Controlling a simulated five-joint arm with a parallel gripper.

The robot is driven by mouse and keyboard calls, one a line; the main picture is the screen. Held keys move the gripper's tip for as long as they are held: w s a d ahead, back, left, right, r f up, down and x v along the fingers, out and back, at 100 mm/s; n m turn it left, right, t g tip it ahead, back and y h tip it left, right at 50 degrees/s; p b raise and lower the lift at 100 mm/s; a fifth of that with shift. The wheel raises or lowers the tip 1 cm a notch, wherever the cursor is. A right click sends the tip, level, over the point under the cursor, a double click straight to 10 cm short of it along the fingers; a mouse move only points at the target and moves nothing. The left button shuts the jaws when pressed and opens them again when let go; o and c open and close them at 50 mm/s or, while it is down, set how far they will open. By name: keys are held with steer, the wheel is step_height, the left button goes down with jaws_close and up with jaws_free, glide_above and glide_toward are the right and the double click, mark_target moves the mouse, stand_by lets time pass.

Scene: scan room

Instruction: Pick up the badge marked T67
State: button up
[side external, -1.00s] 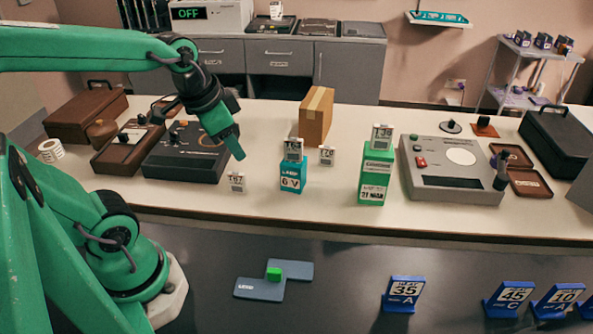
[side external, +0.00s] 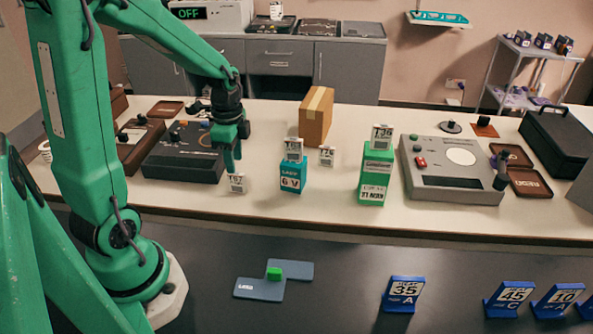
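The badge marked T67 (side external: 237,184) is a small white tag standing upright near the front edge of the pale table. Its print is small but looks like T67. My green gripper (side external: 233,166) points down just above the badge, its fingertips close to the top edge. I cannot tell if they touch it or stand just behind it. The fingers are seen nearly edge-on, so their opening is unclear.
Similar badges stand on the teal box (side external: 292,178), beside it (side external: 327,157), and on the green box (side external: 376,178). A black device (side external: 185,155) lies left of my gripper. A cardboard box (side external: 316,117) and a grey device (side external: 452,170) stand to the right.

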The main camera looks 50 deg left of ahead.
mark_target(236, 173)
steer(key=shift+f, duration=0.2)
steer(key=shift+f, duration=1.2)
steer(key=shift+f, duration=0.1)
steer(key=shift+f, duration=2.5)
steer(key=shift+c, duration=0.2)
jaws_close()
